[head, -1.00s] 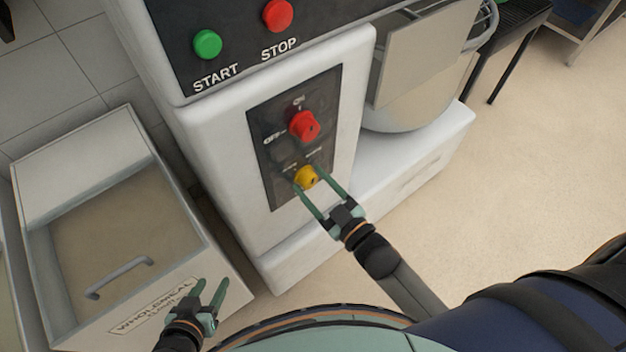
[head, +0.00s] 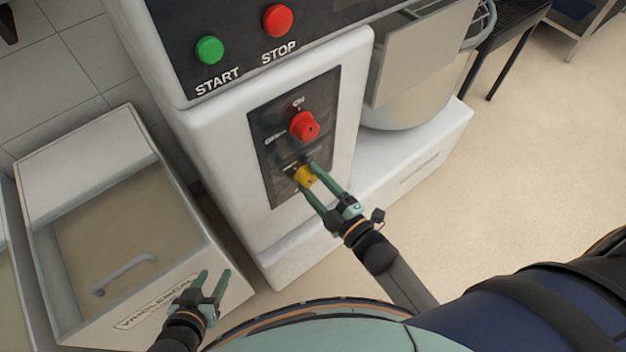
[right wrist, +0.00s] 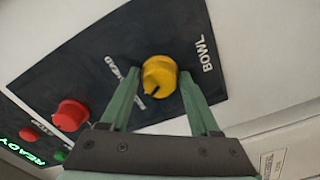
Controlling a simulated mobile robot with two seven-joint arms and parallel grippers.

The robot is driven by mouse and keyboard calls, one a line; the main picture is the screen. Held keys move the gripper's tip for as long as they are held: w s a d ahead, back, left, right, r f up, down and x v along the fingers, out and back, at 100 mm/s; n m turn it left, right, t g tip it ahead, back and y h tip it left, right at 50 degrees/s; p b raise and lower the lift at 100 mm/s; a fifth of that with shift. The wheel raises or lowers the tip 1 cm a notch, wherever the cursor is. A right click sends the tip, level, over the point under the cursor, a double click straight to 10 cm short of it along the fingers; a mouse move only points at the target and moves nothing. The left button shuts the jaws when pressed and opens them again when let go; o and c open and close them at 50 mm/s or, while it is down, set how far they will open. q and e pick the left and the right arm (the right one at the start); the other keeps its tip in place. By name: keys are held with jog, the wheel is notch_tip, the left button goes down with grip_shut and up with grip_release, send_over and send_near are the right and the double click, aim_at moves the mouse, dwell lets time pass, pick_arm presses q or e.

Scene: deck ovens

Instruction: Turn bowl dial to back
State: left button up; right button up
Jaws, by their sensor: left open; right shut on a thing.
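The yellow bowl dial (head: 305,176) is the lower knob on the dark panel of the white machine. In the right wrist view the dial (right wrist: 160,76) shows a dark pointer line, with the word BOWL beside it. My right gripper (head: 308,177) has its green fingers on either side of the dial and is shut on it. The fingers hide part of the lettering around the dial. My left gripper (head: 214,284) is open and empty, low in the head view in front of the flour bin.
A red knob (head: 304,126) sits just above the dial. Green START (head: 209,50) and red STOP (head: 278,20) buttons are higher up. A steel mixing bowl (head: 415,95) is at the right. The flour bin (head: 130,215) stands at the left. Open floor lies to the right.

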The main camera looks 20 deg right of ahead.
dwell(0.5)
jog(key=o, duration=0.9)
jog(key=shift+o, duration=1.4)
jog(key=v, duration=1.2)
jog(key=shift+s, duration=0.25)
jog(key=shift+d, duration=0.1)
